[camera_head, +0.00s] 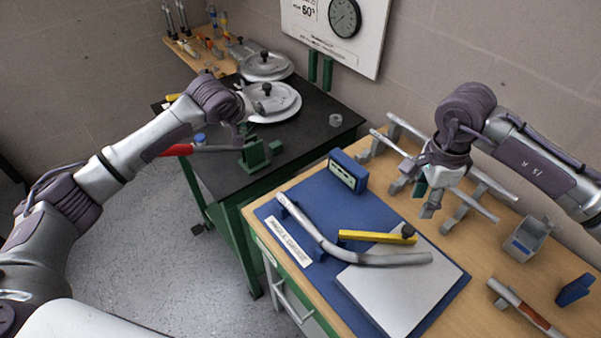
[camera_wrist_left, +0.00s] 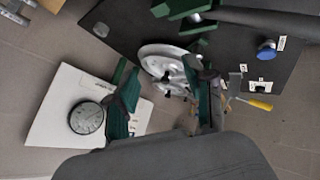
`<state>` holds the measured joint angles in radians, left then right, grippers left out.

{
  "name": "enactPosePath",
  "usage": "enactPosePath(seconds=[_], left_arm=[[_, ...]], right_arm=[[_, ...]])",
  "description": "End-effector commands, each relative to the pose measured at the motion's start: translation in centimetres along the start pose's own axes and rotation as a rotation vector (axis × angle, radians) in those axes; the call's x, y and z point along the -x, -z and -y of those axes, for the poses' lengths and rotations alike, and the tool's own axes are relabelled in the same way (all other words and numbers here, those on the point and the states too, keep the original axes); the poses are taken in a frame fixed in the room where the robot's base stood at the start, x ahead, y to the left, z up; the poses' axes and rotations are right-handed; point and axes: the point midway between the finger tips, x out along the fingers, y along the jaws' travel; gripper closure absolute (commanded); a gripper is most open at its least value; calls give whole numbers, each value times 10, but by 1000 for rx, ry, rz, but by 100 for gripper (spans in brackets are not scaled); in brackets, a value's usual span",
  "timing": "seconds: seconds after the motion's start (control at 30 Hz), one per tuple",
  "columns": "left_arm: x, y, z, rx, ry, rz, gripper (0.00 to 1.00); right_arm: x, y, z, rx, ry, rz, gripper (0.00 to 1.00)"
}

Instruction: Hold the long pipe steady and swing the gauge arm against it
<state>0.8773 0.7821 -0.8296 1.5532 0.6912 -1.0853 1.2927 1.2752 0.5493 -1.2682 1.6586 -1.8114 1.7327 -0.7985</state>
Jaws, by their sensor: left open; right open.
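A long bent grey pipe (camera_head: 335,245) lies across the blue gauge mat (camera_head: 455,285) and over a grey plate (camera_head: 385,295). The yellow gauge arm (camera_head: 372,237) with a black knob (camera_head: 408,231) lies beside the pipe, on its far side; I cannot tell if they touch. My left gripper (camera_head: 243,124) is over the black bench, away from the pipe; its green fingers stand apart and empty in the left wrist view (camera_wrist_left: 165,100). My right gripper (camera_head: 432,192) is open and empty above the wooden bench, behind the mat, near the pipe rack; its fingers are partly hidden.
A rack (camera_head: 460,215) with straight pipes stands behind the mat. A blue box (camera_head: 348,172) stands at the mat's back edge. A grey bin (camera_head: 526,240) is at right. A green bender (camera_head: 256,152) with a red handle and round silver discs (camera_head: 272,101) are on the black bench (camera_head: 310,145).

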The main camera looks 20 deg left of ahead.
Motion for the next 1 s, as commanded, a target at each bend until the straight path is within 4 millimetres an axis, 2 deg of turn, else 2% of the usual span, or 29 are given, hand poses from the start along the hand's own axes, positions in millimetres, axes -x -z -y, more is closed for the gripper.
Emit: enactPosePath(seconds=[0.03, 0.2, 0.3, 0.4, 0.53, 0.67, 0.77, 1.0], left_arm=[[5, -27, -19, 55, 24, 83, 46], [36, -112, -53, 195, 199, 334, 46], [61, -150, -63, 227, 323, 429, 46], [85, -176, -67, 233, 437, 485, 46], [106, -193, -66, 229, 537, 512, 46], [110, -201, -63, 226, 577, 518, 46], [103, -207, -58, 228, 582, 520, 46], [72, -230, -37, 228, 581, 520, 46]], right_arm=[[0, 0, 0, 0, 0, 0, 58], [0, 0, 0, 0, 0, 0, 58], [0, 0, 0, 0, 0, 0, 58], [0, 0, 0, 0, 0, 0, 58], [0, 0, 0, 0, 0, 0, 58], [0, 0, 0, 0, 0, 0, 58], [0, 0, 0, 0, 0, 0, 58], [0, 0, 0, 0, 0, 0, 58]])
